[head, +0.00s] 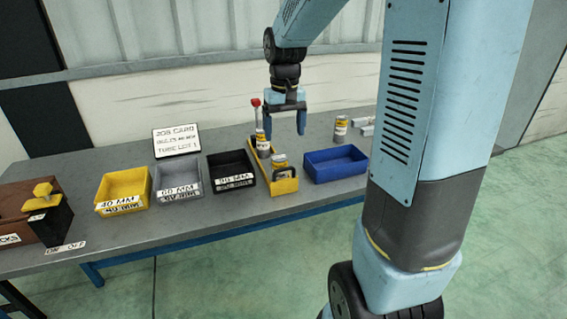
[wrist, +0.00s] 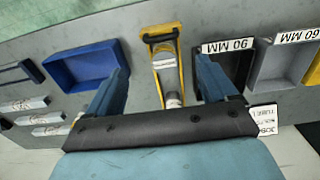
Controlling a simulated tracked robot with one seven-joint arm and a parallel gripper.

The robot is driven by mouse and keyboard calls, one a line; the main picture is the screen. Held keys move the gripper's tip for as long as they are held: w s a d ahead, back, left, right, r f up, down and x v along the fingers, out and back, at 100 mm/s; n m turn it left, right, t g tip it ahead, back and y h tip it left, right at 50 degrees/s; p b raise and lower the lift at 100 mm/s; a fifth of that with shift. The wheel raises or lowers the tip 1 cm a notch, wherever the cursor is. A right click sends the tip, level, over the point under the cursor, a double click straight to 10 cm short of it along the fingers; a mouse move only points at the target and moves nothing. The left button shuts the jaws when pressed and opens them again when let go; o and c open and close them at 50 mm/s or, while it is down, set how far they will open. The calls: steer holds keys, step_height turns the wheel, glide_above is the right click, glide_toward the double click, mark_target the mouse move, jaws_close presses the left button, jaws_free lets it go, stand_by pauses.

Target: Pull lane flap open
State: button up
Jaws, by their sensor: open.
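A narrow yellow lane (head: 284,187) stands on the grey bench, with yellow-labelled cans (head: 279,161) in it. A dark piece with a yellow edge, probably the flap (head: 283,173), sits at its near end; whether it is shut I cannot tell. A red-topped post (head: 256,103) rises at the far end. My gripper (head: 284,128) points down over the bench near the lane's far part, open and empty. In the wrist view the lane (wrist: 183,75) lies between my spread fingers (wrist: 163,65), and its yellow-and-black end (wrist: 160,34) is beyond the fingertips. Contact is not visible.
Black (head: 231,182), grey (head: 178,187) and yellow (head: 123,188) bins stand left of the lane, a blue bin (head: 335,163) right. A loose can (head: 340,128) and white boxes (head: 364,123) are behind it. A job card (head: 176,141) stands at the back.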

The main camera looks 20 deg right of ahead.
mark_target(285, 168)
step_height(285, 168, down, 11)
stand_by(0.4)
steer(key=c, duration=1.2)
steer(key=shift+a, duration=0.1)
steer(key=shift+c, duration=0.2)
